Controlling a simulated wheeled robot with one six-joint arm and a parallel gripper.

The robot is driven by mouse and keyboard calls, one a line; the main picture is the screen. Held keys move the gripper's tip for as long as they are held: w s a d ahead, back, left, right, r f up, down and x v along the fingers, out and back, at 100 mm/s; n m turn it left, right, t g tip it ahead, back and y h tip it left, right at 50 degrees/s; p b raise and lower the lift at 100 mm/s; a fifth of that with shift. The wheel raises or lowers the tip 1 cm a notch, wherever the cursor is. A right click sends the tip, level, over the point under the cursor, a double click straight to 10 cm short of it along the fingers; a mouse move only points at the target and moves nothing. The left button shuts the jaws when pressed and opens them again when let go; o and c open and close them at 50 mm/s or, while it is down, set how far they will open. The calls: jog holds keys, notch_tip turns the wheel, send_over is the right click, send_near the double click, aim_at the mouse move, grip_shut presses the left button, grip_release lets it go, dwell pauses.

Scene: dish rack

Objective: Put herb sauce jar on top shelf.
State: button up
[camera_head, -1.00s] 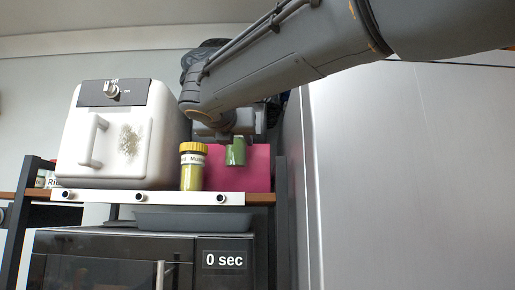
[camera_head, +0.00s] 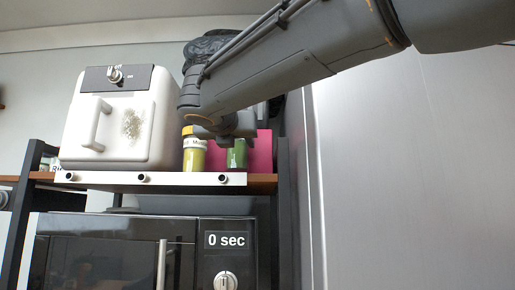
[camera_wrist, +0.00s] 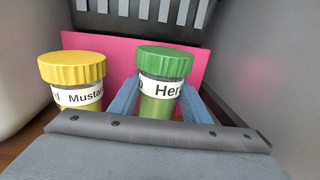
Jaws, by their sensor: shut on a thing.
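The herb sauce jar (camera_head: 237,154) is green with a green lid (camera_wrist: 164,61) and a white label reading "Her". It is upright, on the right part of the top shelf (camera_head: 150,179), its base at or just above the board; I cannot tell if it touches. My gripper (camera_head: 232,140) is shut on it. In the wrist view the blue fingers of my gripper (camera_wrist: 160,106) stand on both sides of the jar. The arm partly hides the jar's top in the head view.
A mustard jar with yellow lid (camera_head: 194,157) stands close left of the herb jar, also in the wrist view (camera_wrist: 76,80). A pink panel (camera_head: 264,150) is behind. A white appliance (camera_head: 118,125) stands left. A microwave (camera_head: 120,255) is below; a grey wall is right.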

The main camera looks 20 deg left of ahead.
dwell(0.3)
jog(key=shift+f+b, duration=0.55)
jog(key=shift+f, duration=0.15)
jog(key=shift+f, duration=0.2)
jog(key=o, duration=1.4)
jog(key=shift+f, duration=0.1)
jog(key=shift+s+d+b, duration=0.25)
jog(key=shift+s+b, duration=0.15)
jog(key=shift+s, duration=0.9)
jog(key=shift+s+d+b, duration=0.25)
jog(key=shift+s+b, duration=0.2)
jog(key=shift+s, duration=0.8)
jog(key=shift+s+d+b, duration=0.25)
jog(key=shift+s+b, duration=0.15)
jog(key=shift+s, duration=0.9)
jog(key=shift+c, duration=0.4)
grip_shut()
